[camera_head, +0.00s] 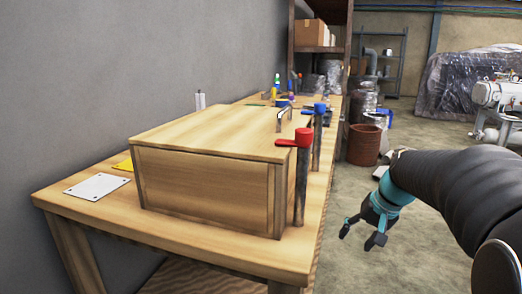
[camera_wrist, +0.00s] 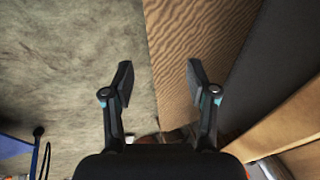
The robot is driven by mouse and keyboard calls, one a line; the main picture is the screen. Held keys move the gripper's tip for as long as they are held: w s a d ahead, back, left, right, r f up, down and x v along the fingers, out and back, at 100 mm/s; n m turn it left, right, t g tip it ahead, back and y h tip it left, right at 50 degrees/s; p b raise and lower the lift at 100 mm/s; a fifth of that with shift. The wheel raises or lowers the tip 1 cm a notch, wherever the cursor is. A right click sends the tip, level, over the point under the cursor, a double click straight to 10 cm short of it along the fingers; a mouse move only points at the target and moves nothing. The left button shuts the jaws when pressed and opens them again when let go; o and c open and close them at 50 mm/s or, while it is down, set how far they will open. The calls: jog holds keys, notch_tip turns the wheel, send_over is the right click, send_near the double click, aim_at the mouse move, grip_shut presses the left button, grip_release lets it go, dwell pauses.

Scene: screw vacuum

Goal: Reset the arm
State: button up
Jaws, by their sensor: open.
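My gripper (camera_head: 360,235) hangs at the end of my black arm, to the right of the wooden workbench (camera_head: 290,257) in the head view. It is open and empty, with its fingers pointing down and to the left. In the wrist view its two fingers (camera_wrist: 158,85) are spread apart with nothing between them. Below them are the concrete floor and a wood-grained surface. The gripper is apart from the bench and touches nothing that I can see.
A wooden box (camera_head: 205,185) stands on the bench. A red-topped post (camera_head: 302,175) and a blue-topped post (camera_head: 318,135) stand beside it. A white plate (camera_head: 97,186) lies at left. A rusty barrel (camera_head: 364,145) stands beyond the gripper. The floor (camera_head: 405,250) around the gripper is clear.

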jog(key=s+a+n+t+h, duration=0.1)
jog(key=s+a, duration=0.3)
jog(key=s, duration=0.7)
jog(key=s+a+f+n+t+h, duration=0.1)
jog(key=s+a+n, duration=0.2)
jog(key=s, duration=0.9)
jog(key=shift+a+h, duration=0.4)
jog(key=shift+s, duration=0.1)
